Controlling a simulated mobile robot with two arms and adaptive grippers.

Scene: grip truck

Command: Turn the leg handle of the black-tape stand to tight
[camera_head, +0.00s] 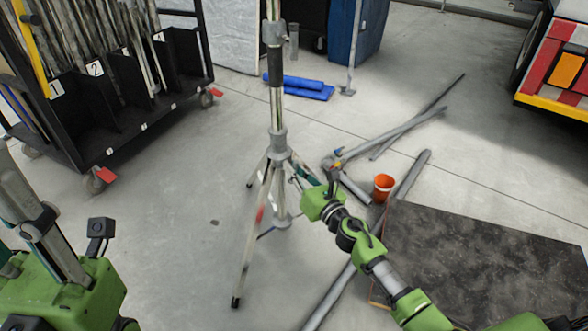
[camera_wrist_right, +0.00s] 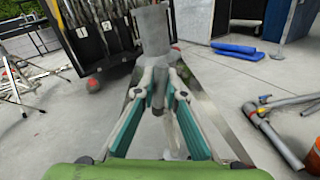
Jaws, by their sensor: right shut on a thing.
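The black-tape stand (camera_head: 277,147) is a grey metal tripod standing upright in the middle of the head view, with a black band (camera_head: 276,68) on its pole. Its legs are spread on the floor. My right gripper (camera_head: 297,172) reaches it from the right at the leg hub. In the right wrist view, the grey hub (camera_wrist_right: 154,28) is straight ahead, and the teal-lined fingers of my right gripper (camera_wrist_right: 159,88) are closed on the small leg handle (camera_wrist_right: 158,90) just below it. The fingers partly hide the handle, so its angle is unclear. My left gripper is not in view.
A black wheeled rack (camera_head: 120,125) with numbered slots stands at the left. Blue bundles (camera_head: 300,87) lie behind the stand.

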